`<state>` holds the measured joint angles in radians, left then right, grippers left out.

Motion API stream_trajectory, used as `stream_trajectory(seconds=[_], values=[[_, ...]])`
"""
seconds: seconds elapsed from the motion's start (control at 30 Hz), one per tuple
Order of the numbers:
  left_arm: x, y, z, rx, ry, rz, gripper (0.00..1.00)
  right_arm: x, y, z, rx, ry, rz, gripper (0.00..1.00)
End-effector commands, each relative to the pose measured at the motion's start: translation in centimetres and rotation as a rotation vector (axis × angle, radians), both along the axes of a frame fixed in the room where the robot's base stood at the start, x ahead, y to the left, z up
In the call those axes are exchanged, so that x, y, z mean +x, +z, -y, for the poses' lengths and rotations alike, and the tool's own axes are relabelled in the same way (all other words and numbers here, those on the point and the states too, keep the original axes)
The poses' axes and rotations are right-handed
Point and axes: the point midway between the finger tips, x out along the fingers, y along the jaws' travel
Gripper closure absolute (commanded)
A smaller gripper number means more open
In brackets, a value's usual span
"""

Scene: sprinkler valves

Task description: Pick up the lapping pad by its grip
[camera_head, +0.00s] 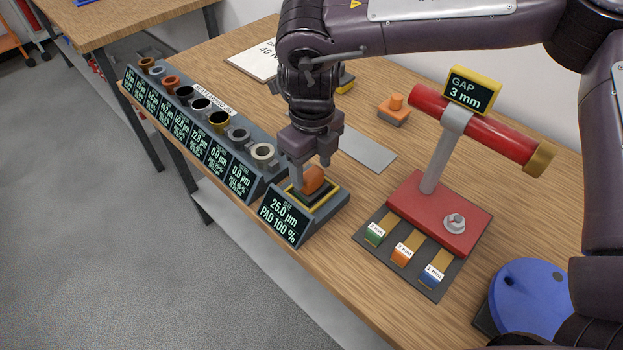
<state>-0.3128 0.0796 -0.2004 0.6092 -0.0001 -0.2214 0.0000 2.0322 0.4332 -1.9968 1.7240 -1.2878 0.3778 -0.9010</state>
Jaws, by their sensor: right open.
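The lapping pad's orange grip (314,180) sits on the dark station whose screen (284,218) reads 25.0 µm and PAD 100 %. The pad under the grip is dark inside a yellow frame and is partly hidden. My right gripper (311,175) points down over the station. Its jaws are open with the fingers at either side of the orange grip. I cannot tell whether they touch it. My left gripper is not in view. A second orange-gripped block (394,108) stands further back on the table.
A rack (250,190) of several rings and screens lies left of the station. To the right stand a red gap stand (440,212), a mat of coloured gauge blocks (377,235) and a blue round device (530,296). A grey plate (368,150) lies behind the station.

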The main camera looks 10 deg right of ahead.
Motion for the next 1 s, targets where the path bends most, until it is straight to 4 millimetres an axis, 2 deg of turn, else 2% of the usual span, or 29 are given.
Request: stream_trajectory(seconds=[0.1, 0.2, 0.33, 0.47, 0.77, 1.0], values=[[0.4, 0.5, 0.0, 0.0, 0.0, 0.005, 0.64, -0.1, -1.7, 0.0, -0.002, 0.001, -0.003, 0.44], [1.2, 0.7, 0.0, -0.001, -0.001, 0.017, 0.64, -0.1, -2.7, 0.0, -0.002, 0.0, -0.001, 0.44], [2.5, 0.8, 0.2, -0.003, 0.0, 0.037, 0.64, -0.1, -3.0, 0.0, -0.001, -0.001, -0.001, 0.44], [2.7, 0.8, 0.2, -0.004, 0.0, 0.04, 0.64, -0.1, -3.0, 0.0, -0.001, -0.001, 0.0, 0.44], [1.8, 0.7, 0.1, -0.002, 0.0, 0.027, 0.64, -0.1, -3.0, 0.0, -0.001, -0.001, 0.0, 0.82], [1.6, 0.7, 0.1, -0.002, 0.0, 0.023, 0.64, 0.0, -2.9, 0.0, -0.001, -0.001, 0.001, 0.83]])
